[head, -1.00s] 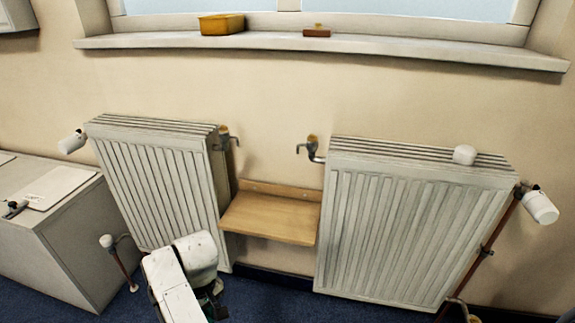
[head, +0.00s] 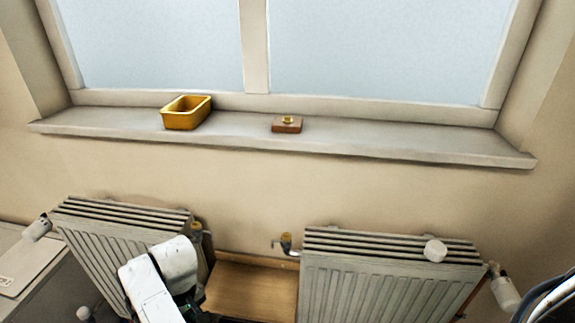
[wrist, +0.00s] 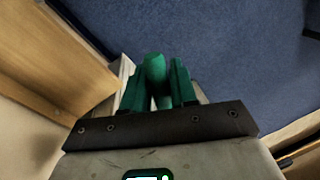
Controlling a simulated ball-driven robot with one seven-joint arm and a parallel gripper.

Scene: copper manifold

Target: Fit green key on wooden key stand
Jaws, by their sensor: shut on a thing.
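The green key (wrist: 155,75) shows in the wrist view, upright between the green fingers of my gripper (wrist: 157,88). My gripper is shut on it, and the fingers hide its lower part. In the head view my gripper is mostly hidden behind the white arm link, near the lower left edge. The wooden key stand (head: 287,126) is a small brown block with a yellowish piece on top, on the windowsill. My gripper is well below the stand and to its left, apart from it.
A yellow open box (head: 186,114) sits on the windowsill (head: 400,142), left of the stand. Two radiators (head: 385,285) flank a wooden shelf (head: 250,285) below. The sill is clear right of the stand. The wrist view shows blue carpet (wrist: 230,50).

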